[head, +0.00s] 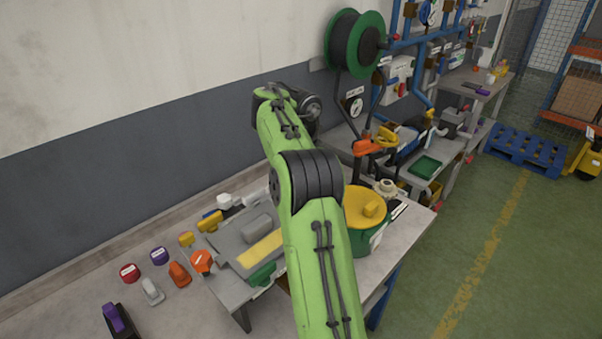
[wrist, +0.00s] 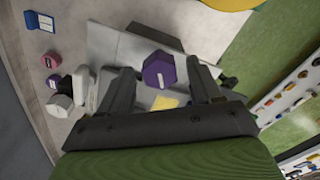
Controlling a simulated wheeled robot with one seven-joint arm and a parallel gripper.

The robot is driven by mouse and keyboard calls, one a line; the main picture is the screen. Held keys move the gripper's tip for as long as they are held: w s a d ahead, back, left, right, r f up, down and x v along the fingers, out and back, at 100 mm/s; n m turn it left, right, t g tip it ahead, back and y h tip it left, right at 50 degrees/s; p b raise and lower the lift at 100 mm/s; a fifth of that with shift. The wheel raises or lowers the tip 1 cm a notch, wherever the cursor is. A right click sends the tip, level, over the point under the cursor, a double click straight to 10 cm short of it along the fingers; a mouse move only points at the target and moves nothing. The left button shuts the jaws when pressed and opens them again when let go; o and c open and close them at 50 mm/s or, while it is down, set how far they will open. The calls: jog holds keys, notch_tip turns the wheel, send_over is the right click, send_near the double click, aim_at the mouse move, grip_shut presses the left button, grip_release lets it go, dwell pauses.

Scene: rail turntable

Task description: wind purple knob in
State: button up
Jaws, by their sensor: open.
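A purple six-sided knob (wrist: 158,69) with a pale label shows in the wrist view, between and beyond the fingers of my gripper (wrist: 162,74). My gripper is open, one finger on each side of the knob in the picture. I see no clear contact, and the depth gap cannot be told. In the head view my arm hides this knob and my gripper. A separate round purple knob (head: 159,256) with a white label lies on the bench at the left, beside a red knob (head: 130,272).
The grey bench (head: 75,291) holds several loose coloured parts at the left. A green bin with a yellow lid (head: 365,206) stands right of my arm. A green-rimmed reel (head: 355,43) and blue pipes are behind. Green floor (head: 490,270) is open at the right.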

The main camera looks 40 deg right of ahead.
notch_tip(320, 180, up, 16)
jog(key=p, duration=1)
jog(key=shift+f+p, duration=0.25)
jog(key=shift+p, duration=0.15)
jog(key=s+a+r+n+t+h+b, duration=0.15)
jog(key=s+a+n, duration=0.35)
jog(key=n, duration=0.7)
jog(key=s+a+r+n+h+b, duration=0.15)
jog(key=s+a+n, duration=0.25)
jog(key=a+n, duration=0.5)
jog(key=s+a+f+n+t+y+b, duration=0.1)
jog(key=s+a+f+n, duration=0.3)
jog(key=n, duration=0.9)
jog(key=s+a+f+n+t+y, duration=0.2)
jog(key=s+a+f+n, duration=0.3)
jog(key=n, duration=0.8)
jog(key=s+a+t, duration=0.1)
jog(key=s+a, duration=0.1)
jog(key=a, duration=0.1)
jog(key=shift+a+b, duration=0.3)
jog(key=shift+b, duration=0.1)
